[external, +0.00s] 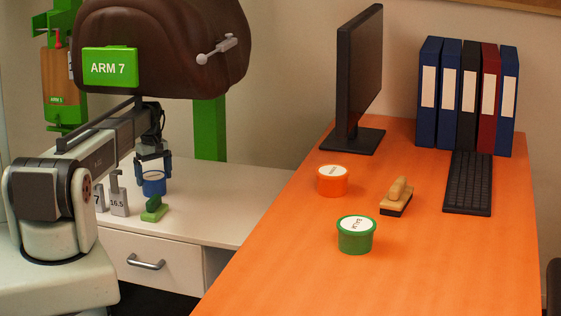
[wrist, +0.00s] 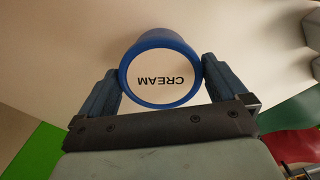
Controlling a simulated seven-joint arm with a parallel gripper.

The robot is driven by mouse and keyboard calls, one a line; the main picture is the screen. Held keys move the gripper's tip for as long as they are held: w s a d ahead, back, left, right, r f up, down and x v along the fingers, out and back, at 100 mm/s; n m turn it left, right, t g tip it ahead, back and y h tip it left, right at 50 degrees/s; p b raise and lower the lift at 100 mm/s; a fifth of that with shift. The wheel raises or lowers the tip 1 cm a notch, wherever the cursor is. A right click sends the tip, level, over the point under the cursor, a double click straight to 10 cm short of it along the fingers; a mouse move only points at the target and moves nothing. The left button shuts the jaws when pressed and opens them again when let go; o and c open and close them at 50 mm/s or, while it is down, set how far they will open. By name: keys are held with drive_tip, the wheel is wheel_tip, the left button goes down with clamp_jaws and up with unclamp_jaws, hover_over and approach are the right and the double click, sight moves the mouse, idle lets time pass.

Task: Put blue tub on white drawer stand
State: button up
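The blue tub (external: 154,184) is over the top of the white drawer stand (external: 222,208), upright, near its back left. I cannot tell whether its base touches the top. In the wrist view the tub (wrist: 161,68) shows its white lid marked CREAM. My gripper (external: 153,166) points down at the tub. Its two blue fingers lie against opposite sides of the tub in the wrist view (wrist: 161,82), with no clear gap, so it looks shut on it.
A green item (external: 154,209) and grey numbered blocks (external: 118,199) stand close by on the stand. The stand's right part is clear. The orange desk (external: 400,275) holds an orange tub (external: 332,182), a green tub (external: 355,238), a stamp (external: 397,198), a monitor and a keyboard.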

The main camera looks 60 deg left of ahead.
sight(166, 174)
wheel_tip(166, 174, up, 12)
drive_tip(key=shift+r, duration=0.15)
idle(0.7)
